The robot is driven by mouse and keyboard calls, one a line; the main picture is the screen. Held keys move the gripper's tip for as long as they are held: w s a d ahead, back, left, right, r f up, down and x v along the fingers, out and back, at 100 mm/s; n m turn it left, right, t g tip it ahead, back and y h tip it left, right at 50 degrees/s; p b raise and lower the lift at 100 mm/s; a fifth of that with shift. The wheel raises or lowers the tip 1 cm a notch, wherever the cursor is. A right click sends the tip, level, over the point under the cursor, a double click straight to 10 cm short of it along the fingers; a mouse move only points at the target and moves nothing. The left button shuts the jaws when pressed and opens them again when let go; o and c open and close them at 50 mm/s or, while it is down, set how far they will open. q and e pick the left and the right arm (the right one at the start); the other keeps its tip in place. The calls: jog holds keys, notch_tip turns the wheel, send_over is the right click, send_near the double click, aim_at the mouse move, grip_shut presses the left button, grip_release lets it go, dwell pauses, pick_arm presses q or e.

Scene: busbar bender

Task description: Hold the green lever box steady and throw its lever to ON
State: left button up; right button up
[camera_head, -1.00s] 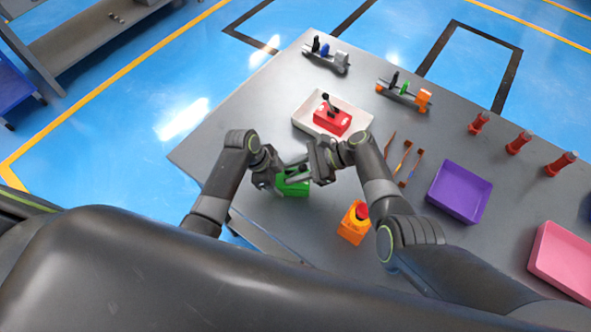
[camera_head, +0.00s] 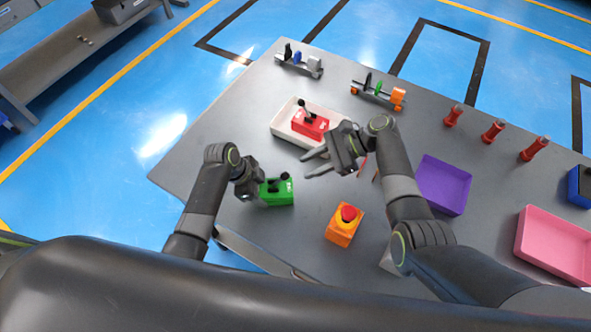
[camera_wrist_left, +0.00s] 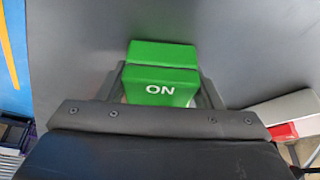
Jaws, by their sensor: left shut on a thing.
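The green lever box (camera_head: 278,197) stands on the grey table near its left edge. Its black lever, with a round knob (camera_head: 285,176), leans toward the box's right end in the head view. My left gripper (camera_head: 261,189) is shut on the box from its left side. The left wrist view shows the green box (camera_wrist_left: 161,78) between the two fingers, with a white ON label on one face; the lever is not visible there. My right gripper (camera_head: 306,165) is open and empty, its fingers apart, up and right of the green box and clear of it.
A white tray (camera_head: 281,129) holding a red lever box (camera_head: 312,125) lies just beyond my right gripper. An orange box with a red button (camera_head: 345,224) stands to the right and nearer. A purple tray (camera_head: 443,186) and a pink tray (camera_head: 553,246) lie further right.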

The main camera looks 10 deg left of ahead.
jog(key=shift+w+d+r, duration=0.2)
jog(key=shift+d+r, duration=0.15)
jog(key=shift+d, duration=0.2)
jog(key=shift+w+d+r, duration=0.15)
jog(key=shift+w+d, duration=0.05)
jog(key=c, duration=0.3)
jog(key=w+d+n+h, duration=0.1)
jog(key=w+d+r+n+h, duration=0.1)
jog(key=w+d+r+n+t+h, duration=0.1)
jog(key=shift+w+d, duration=0.2)
jog(key=shift+d, duration=0.2)
grip_shut()
send_near(280, 181)
jog(key=shift+a+f, duration=0.95)
jog(key=shift+f, duration=1.4)
jog(key=shift+w, duration=0.2)
